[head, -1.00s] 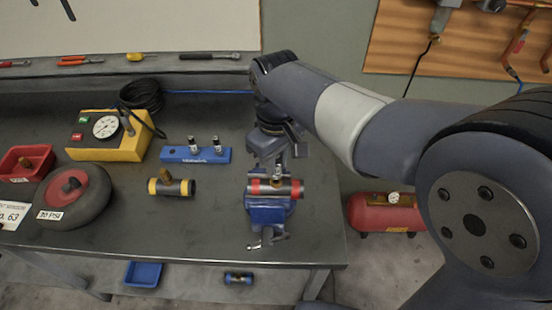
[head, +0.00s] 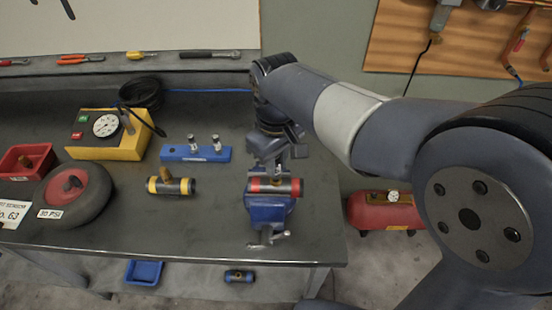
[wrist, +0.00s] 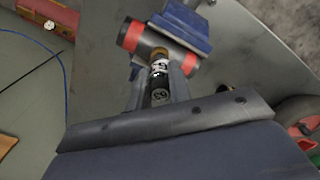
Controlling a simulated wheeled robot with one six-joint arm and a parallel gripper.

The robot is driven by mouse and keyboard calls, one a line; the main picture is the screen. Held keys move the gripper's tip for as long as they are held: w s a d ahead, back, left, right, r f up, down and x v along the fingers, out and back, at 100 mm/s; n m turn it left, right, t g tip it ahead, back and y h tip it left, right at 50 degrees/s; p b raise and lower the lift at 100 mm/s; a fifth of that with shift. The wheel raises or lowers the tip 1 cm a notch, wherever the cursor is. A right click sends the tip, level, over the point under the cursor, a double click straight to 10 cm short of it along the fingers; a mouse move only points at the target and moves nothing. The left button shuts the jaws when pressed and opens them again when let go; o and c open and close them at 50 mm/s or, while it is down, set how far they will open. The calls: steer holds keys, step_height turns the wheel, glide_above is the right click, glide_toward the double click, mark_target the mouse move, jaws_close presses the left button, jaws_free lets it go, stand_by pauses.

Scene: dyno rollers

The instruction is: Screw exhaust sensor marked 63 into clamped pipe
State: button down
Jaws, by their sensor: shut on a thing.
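The clamped pipe (head: 288,188), dark with red bands, lies level in the blue vise (head: 268,213) at the bench's right end. It also shows at the top of the wrist view (wrist: 132,37). My gripper (head: 274,168) is directly above the pipe's middle, pointing down. In the wrist view, its fingers (wrist: 160,85) are shut on a small sensor (wrist: 159,68) with a white label and dark end. The label is too small to read surely.
A blue rack (head: 196,153) with two upright sensors stands left of the vise. A yellow-banded pipe (head: 170,186), yellow gauge box (head: 95,145), wheel (head: 75,193), red bin (head: 24,160) and No. 63 card (head: 12,214) are further left. Bench between is clear.

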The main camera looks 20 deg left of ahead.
steer(key=shift+f, duration=0.5)
stand_by(0.6)
steer(key=shift+r+m, duration=0.1)
steer(key=shift+m, duration=0.8)
steer(key=m+p, duration=0.1)
steer(key=m, duration=0.3)
steer(key=m+p, duration=0.1)
steer(key=m, duration=0.5)
steer(key=shift+m, duration=0.4)
steer(key=m+p, duration=0.1)
steer(key=m, duration=1.1)
steer(key=shift+w+a+m+p, duration=0.1)
steer(key=shift+m+p, duration=0.2)
steer(key=shift+m, duration=0.1)
steer(key=c, duration=1.2)
jaws_free()
